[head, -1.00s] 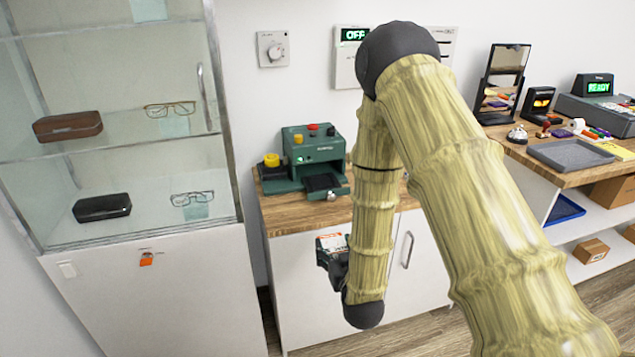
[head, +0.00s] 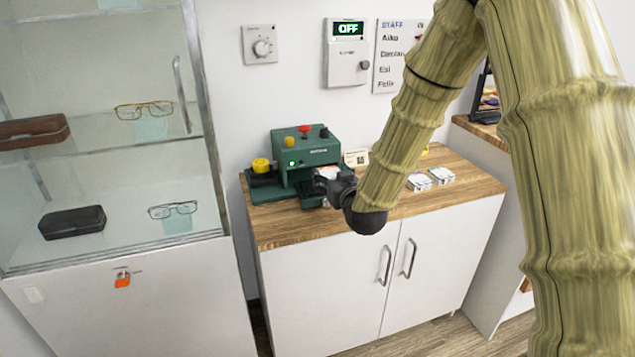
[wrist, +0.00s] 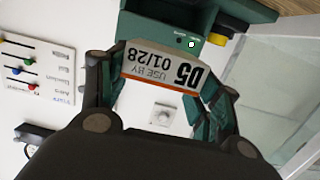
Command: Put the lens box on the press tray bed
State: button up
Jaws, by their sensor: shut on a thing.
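The lens box (wrist: 160,68) is white with an orange stripe and reads "USE BY 01/28" and "D5" upside down in the wrist view. My gripper (head: 334,183) is shut on it, with a finger at each end. In the head view the lens box (head: 327,173) shows only as a small white patch. The green press (head: 312,151) stands on the wooden counter, with a lit green light and coloured knobs. Its tray bed (head: 311,200) juts out at the front, mostly hidden by my gripper. I cannot tell whether the box touches the bed.
Two small white boxes (head: 419,182) (head: 441,175) lie on the counter (head: 275,228) to the right. A small card (head: 356,157) stands beside the press. A glass display case (head: 125,165) stands at the left. A wall panel (head: 346,52) reads "OFF".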

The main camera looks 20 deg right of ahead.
jog(key=w+f, duration=0.1)
jog(key=w, duration=0.2)
jog(key=w+f, duration=0.2)
jog(key=w, duration=0.2)
jog(key=w+f, duration=0.2)
jog(key=w, duration=0.1)
jog(key=shift+w+a+f+p, duration=0.15)
jog(key=shift+a+p, duration=0.05)
jog(key=shift+p, duration=0.1)
jog(key=shift+w+f, duration=0.95)
jog(key=shift+w, duration=0.1)
jog(key=shift+s, duration=0.1)
jog(key=shift+f, duration=0.4)
jog(key=shift+f+b, duration=0.2)
jog(key=shift+b, duration=0.1)
jog(key=o, duration=1)
